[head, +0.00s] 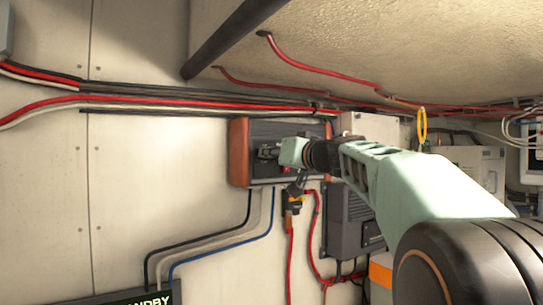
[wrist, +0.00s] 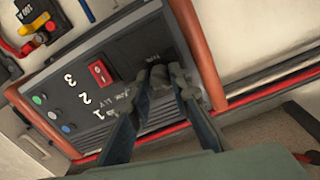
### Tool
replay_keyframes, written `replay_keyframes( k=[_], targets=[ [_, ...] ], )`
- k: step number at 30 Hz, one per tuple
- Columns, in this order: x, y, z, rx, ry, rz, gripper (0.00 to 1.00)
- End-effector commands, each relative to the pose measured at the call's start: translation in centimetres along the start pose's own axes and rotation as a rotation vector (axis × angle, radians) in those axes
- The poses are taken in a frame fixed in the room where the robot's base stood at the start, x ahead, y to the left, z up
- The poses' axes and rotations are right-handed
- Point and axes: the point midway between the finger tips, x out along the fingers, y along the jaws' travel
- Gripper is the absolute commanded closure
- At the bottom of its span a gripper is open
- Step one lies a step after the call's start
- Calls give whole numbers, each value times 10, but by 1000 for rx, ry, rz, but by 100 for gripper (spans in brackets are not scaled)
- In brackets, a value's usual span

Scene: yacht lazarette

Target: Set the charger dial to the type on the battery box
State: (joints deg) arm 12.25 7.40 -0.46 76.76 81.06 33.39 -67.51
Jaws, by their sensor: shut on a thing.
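The charger (head: 285,130) is a dark panel between reddish-brown side pieces, mounted on the wall in the head view. In the wrist view the charger (wrist: 125,50) appears tilted, with a red switch, white numbers 1, 2 and 3, and small coloured lights or buttons. My gripper (head: 268,152) is at the charger's front, left of its middle. In the wrist view my gripper (wrist: 160,82) is shut on a dark dial (wrist: 158,75). The fingers hide much of the dial and its pointer; nearby small lettering is too blurred to read. I cannot identify the battery box or read its type.
Red and black cables (head: 190,104) run along the wall above the charger. A grey finned box (head: 347,225) hangs below right. A yellow-and-black switch (head: 293,203) with red cables is below the charger. A dark display (head: 125,300) ending in "NDBY" is at lower left.

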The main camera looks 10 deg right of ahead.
Motion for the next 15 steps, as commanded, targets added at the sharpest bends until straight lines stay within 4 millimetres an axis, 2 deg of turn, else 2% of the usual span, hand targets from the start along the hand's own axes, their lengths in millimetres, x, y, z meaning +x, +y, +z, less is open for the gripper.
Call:
replay_keyframes(
  k=[8, 15],
  targets=[
    [0, 0, 0, 107, -2, 1, 100],
    [0, 0, -1, 299, -9, 3, 100]
  ],
)
